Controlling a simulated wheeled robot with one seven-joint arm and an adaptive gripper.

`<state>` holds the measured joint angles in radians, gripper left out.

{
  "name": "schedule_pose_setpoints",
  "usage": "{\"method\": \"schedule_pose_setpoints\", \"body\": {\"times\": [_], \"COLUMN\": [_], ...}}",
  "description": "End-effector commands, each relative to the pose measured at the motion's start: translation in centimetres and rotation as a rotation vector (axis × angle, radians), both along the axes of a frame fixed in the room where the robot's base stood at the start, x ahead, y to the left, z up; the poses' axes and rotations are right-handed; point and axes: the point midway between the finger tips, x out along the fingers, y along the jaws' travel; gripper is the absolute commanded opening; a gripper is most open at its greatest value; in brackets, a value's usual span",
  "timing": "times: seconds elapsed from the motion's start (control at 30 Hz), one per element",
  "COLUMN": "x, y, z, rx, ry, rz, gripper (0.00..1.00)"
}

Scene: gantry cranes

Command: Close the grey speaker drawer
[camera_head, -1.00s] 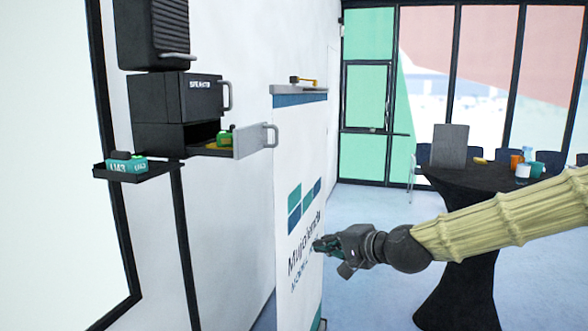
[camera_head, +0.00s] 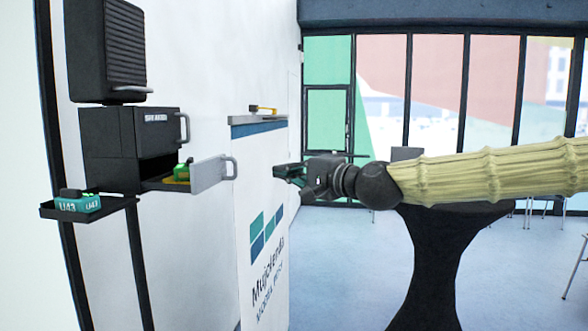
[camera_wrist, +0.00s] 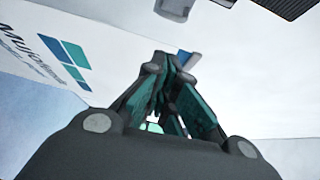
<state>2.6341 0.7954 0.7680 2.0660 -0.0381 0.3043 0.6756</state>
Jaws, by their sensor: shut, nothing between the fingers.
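The grey speaker drawer (camera_head: 210,174) is pulled out from the lower part of a black cabinet (camera_head: 105,148) on the wall. Its light grey front faces right and carries a handle (camera_head: 231,168). A green and yellow item (camera_head: 180,173) lies inside the drawer. My gripper (camera_head: 276,172) is shut and empty, to the right of the drawer handle at about the same height in the picture, apart from it. In the wrist view the dark fingers with teal pads (camera_wrist: 172,85) come together. A grey piece (camera_wrist: 175,8) at the top edge there may be the drawer front or handle.
A dark upper drawer labelled SPEAKER (camera_head: 158,126) is shut above. A small tray (camera_head: 110,207) with a teal box (camera_head: 80,205) juts out at lower left. A black table (camera_head: 432,270) stands at right.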

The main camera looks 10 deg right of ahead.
Motion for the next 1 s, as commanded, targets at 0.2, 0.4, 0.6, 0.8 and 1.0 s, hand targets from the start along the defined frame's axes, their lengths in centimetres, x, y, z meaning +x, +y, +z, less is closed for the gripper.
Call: {"method": "schedule_pose_setpoints", "body": {"times": [0.2, 0.4, 0.6, 0.8, 1.0], "x": [2.1, 4.0, 4.8, 5.0, 5.1], "y": [1.7, 3.2, 5.5, 7.1, 7.6], "z": [0.1, 0.0, 0.1, -0.1, -0.3], "rx": [0.000, -0.001, 0.000, 0.000, 0.000], "ry": [0.002, 0.002, 0.002, 0.000, 0.000], "rz": [0.000, 0.001, 0.002, 0.000, 0.000], "gripper": [0.00, 0.00, 0.00, 0.00, 0.00]}}
